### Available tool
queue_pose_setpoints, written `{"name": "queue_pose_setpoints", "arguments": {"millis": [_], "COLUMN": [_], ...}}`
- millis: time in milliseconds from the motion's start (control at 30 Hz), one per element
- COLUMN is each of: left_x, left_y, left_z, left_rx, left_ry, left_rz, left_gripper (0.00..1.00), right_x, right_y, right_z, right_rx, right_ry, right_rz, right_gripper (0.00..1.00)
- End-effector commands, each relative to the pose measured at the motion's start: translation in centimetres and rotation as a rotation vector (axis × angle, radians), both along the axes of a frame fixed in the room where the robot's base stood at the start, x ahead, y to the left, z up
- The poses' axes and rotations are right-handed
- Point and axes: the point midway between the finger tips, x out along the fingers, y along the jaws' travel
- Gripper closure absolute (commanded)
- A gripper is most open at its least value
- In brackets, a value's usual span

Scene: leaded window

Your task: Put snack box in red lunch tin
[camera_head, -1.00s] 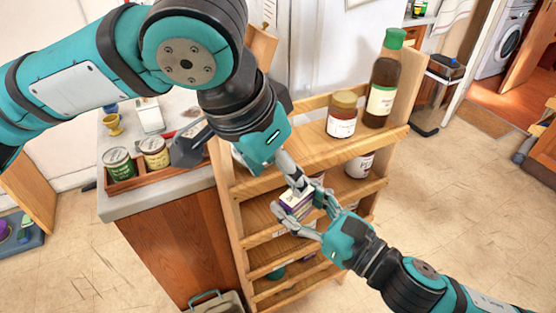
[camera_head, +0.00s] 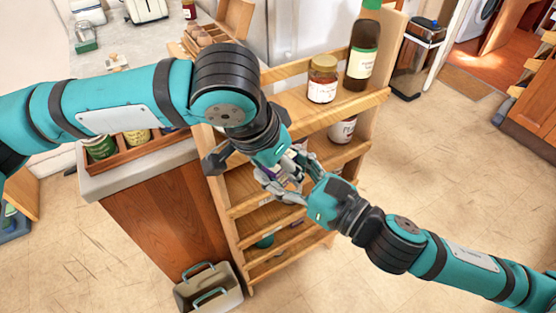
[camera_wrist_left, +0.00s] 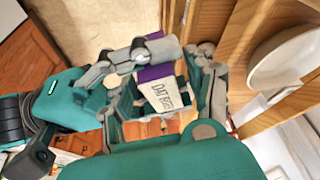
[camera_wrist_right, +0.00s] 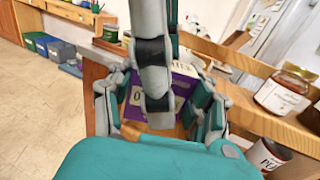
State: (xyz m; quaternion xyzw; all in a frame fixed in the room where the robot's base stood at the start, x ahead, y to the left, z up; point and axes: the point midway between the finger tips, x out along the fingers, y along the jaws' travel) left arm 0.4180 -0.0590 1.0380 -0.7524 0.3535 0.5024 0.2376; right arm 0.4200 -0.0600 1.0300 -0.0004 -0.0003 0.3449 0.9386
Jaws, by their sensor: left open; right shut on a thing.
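The snack box is a small white and purple carton with "DAT BITES" lettering (camera_wrist_left: 165,97) between both hands in the left wrist view. My right gripper (camera_head: 296,180) is shut on it in front of the shelf rack. In the head view the hands hide most of the box. I see no red lunch tin in any view.
A counter with cans (camera_head: 100,147) is left.

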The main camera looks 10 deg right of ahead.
Motion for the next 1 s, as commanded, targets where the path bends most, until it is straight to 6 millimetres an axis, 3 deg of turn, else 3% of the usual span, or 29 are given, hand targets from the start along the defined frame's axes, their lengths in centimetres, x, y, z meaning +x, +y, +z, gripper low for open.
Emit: {"name": "queue_pose_setpoints", "arguments": {"millis": [67, 467, 500, 700, 1000], "left_x": [-0.01, -0.08, -0.09, -0.06, -0.02], "left_y": [0.00, -0.06, -0.07, -0.05, -0.01], "left_z": [0.01, 0.04, 0.05, 0.05, 0.04], "left_rx": [0.000, -0.001, -0.001, -0.002, 0.000], "left_ry": [0.000, 0.000, 0.000, 0.000, 0.000], "left_rz": [0.000, -0.003, -0.003, -0.002, 0.000], "left_gripper": [0.47, 0.99, 1.00, 1.00, 1.00], "right_x": [0.00, 0.00, 0.00, 0.01, 0.08], "right_y": [0.00, 0.00, 0.00, 0.01, 0.04], "right_z": [0.01, 0.01, 0.00, 0.00, -0.24], "right_rx": [0.000, 0.000, 0.000, 0.000, 0.003], "right_ry": [0.000, 0.000, 0.000, 0.000, 0.004], "right_rz": [0.000, 0.000, 0.000, 0.000, 0.004], "right_gripper": [0.78, 0.78, 0.47, 0.21, 0.21]}}
